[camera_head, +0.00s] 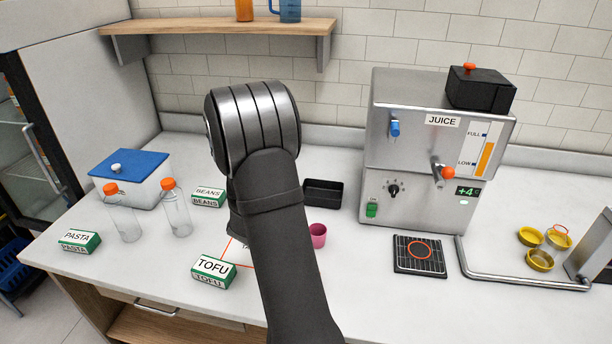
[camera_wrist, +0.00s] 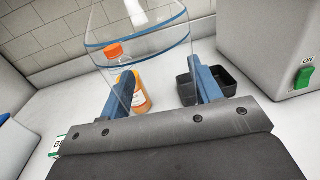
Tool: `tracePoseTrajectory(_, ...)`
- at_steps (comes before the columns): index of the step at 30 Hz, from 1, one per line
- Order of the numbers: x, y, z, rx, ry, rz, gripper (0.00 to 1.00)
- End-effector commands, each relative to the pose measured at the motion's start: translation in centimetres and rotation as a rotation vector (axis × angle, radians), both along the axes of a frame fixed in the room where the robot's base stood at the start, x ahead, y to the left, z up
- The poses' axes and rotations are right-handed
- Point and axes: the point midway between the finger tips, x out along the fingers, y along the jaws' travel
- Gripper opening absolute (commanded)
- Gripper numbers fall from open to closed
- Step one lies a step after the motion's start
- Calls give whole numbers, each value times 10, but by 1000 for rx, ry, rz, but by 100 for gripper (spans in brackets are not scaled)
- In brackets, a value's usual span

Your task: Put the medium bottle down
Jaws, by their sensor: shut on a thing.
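In the wrist view my gripper (camera_wrist: 160,76) is shut on a clear vessel with blue bands (camera_wrist: 150,45), seemingly the medium bottle. Its upper part runs out of the picture. Beyond it, a bottle of orange juice with an orange cap (camera_wrist: 114,50) shows on the counter, partly behind the left finger. In the head view my arm hides the gripper and the held vessel. A thin red outline (camera_head: 229,246) marks the counter, partly hidden behind my arm. Two clear empty bottles with orange caps (camera_head: 125,222) (camera_head: 177,215) stand on the left of the counter.
A TOFU box (camera_head: 213,271) stands beside the red outline. A BEANS box (camera_head: 208,197), PASTA box (camera_head: 79,242) and blue-lidded container (camera_head: 128,180) stand left. A black tray (camera_head: 323,193), pink cup (camera_head: 318,236) and juicer (camera_head: 425,150) stand right of my arm.

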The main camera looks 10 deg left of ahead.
Motion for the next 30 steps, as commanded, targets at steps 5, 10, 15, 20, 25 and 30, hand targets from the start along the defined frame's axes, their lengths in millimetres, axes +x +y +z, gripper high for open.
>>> tracePoseTrajectory(5,0,-4,2,0,0,0,37)
tracePoseTrajectory(10,3,-16,1,-1,-1,-14,37)
tracePoseTrajectory(15,14,-67,-2,-8,-6,-74,37)
tracePoseTrajectory(20,21,-139,-6,-13,-10,-153,37)
tracePoseTrajectory(25,19,-214,-11,-16,-12,-235,37)
tracePoseTrajectory(30,7,-286,-16,-16,-11,-315,37)
